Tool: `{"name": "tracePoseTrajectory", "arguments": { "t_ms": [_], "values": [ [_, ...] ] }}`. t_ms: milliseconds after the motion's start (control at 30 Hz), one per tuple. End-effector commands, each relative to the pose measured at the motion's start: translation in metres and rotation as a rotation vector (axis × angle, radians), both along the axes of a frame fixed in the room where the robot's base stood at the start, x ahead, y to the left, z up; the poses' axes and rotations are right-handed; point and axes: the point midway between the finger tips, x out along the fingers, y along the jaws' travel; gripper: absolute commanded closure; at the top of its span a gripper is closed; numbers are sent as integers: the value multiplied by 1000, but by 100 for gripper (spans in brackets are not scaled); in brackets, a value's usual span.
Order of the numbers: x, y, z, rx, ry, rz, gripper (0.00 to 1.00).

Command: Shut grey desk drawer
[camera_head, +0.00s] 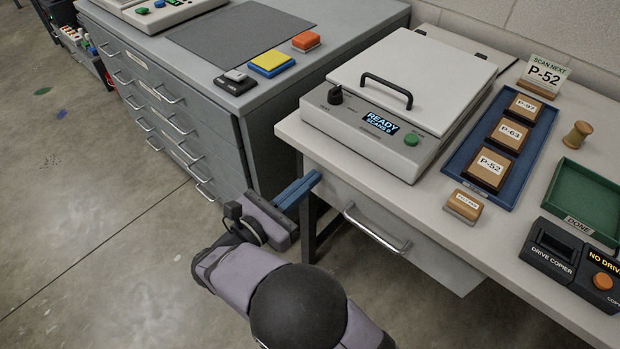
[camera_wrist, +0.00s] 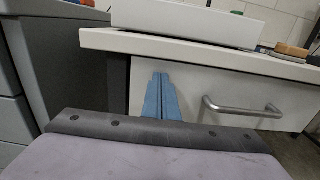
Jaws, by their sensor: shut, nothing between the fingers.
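The grey desk drawer (camera_head: 445,262) sits under the front edge of the pale desk, with a silver bar handle (camera_head: 376,230) on its front. In the wrist view the drawer front (camera_wrist: 215,82) is close beneath the desktop; I cannot tell whether a small gap is left behind it. My gripper (camera_head: 316,179) is shut and empty, its blue fingers pointing at the left end of the drawer front, left of the handle. In the wrist view the fingertips (camera_wrist: 160,77) overlap the drawer front; contact is not clear.
A grey cabinet (camera_head: 240,135) with several drawers stands left of the desk. The desktop (camera_head: 440,205) overhangs my fingers closely. On it are a scanner (camera_head: 360,140), a blue tray (camera_head: 463,160) and a green tray (camera_head: 570,185).

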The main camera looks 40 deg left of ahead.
Motion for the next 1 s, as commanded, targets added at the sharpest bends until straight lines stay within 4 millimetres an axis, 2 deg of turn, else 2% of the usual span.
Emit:
{"name": "tracePoseTrajectory", "arguments": {
  "t_ms": [400, 600, 800, 1000],
  "values": [
    [-82, 1, 0, -3, 0, 9, 100],
    [-113, 0, -1, -4, 0, 7, 100],
    [-129, 0, -1, -4, 0, 6, 100],
    [-133, 0, -1, -4, 0, 4, 100]
  ]
}}
